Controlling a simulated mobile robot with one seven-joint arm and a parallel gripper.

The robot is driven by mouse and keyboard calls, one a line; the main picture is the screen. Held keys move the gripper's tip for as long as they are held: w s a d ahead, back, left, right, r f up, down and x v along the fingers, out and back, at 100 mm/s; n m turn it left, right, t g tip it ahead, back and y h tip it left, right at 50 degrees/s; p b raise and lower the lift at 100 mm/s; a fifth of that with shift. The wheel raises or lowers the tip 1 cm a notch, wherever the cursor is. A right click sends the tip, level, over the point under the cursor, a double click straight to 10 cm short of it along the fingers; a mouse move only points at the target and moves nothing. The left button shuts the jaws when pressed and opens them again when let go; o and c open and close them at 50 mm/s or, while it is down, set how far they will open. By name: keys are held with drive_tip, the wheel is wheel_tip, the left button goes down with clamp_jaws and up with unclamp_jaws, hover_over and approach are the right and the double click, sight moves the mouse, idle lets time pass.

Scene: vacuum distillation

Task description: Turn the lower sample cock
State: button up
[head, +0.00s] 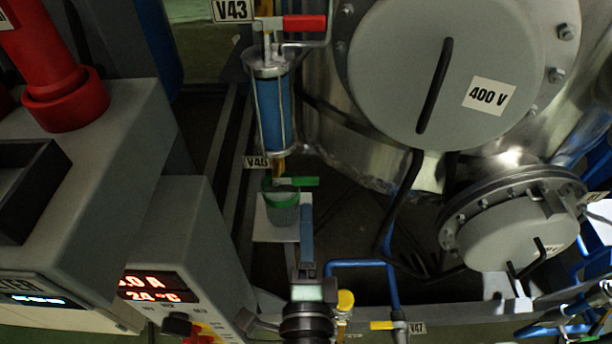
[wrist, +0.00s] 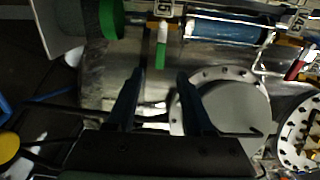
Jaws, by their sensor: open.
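The lower sample cock, labelled V45, has a green lever handle (head: 299,181) below the blue sample cylinder (head: 272,112), pointing right in the head view. In the wrist view the green handle (wrist: 160,52) points down the picture, towards the gap between my fingers. My gripper (wrist: 160,76) is open and empty, its two dark fingers either side of the line of the handle. The handle tip appears just beyond the fingertips; I cannot tell the exact depth gap. The upper cock V43 has a red handle (head: 304,23), also seen in the wrist view (wrist: 295,68).
A green cup (head: 281,207) stands under the lower cock on a white plate (head: 265,231). A steel vessel with a large grey round cover (head: 440,70) marked 400 V is at the right. A smaller flanged cover (head: 515,235) is below it. Blue pipes (head: 360,264) run low in front.

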sight(306, 184)
drive_tip(key=w, duration=0.9)
drive_tip(key=shift+w+b, duration=0.4)
clamp_jaws()
idle(1.0)
